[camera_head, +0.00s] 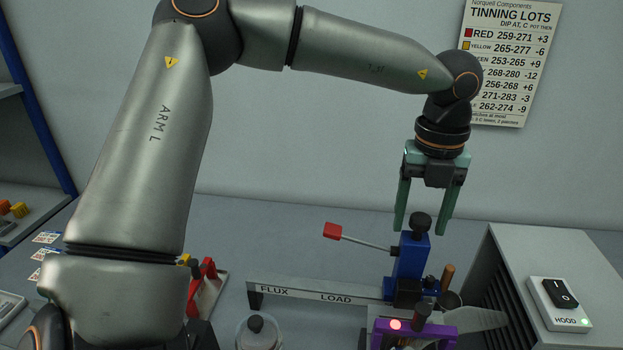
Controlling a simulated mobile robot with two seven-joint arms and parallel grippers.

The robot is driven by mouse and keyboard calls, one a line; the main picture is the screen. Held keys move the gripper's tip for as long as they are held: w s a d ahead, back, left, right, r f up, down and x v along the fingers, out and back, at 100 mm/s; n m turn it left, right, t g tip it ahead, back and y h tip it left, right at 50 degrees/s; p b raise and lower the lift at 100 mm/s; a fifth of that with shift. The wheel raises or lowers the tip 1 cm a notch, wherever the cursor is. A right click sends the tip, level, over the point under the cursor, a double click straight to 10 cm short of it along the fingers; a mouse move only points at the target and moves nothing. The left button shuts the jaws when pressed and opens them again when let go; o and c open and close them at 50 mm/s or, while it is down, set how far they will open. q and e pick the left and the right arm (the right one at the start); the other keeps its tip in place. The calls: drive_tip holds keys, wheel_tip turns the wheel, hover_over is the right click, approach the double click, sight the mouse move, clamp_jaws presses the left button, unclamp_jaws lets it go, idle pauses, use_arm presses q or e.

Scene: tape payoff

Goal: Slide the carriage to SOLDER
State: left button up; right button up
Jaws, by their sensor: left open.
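The blue carriage (410,257) stands upright on the pale rail (300,292), to the right of the rail's LOAD mark. It has a black knob (421,221) on top and a thin rod with a red end block (333,231) reaching left. FLUX and LOAD are readable on the rail; no SOLDER mark shows, and the rail right of the carriage is hidden. My left gripper (422,230) points down, open, with its green fingers on either side of the knob in the picture. I cannot tell whether they are level with it in depth. My right gripper is not in view.
A purple bracket (441,331) with a red light stands in front of the carriage. A grey hood box (535,257) with a switch stands at right. A glass jar (258,335) is at the front. A TINNING LOTS chart (505,75) hangs on the wall.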

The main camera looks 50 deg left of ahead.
use_arm(q)
drive_tip(key=shift+r+p, duration=2.1)
drive_tip(key=shift+r, duration=1)
drive_tip(key=shift+f, duration=0.1)
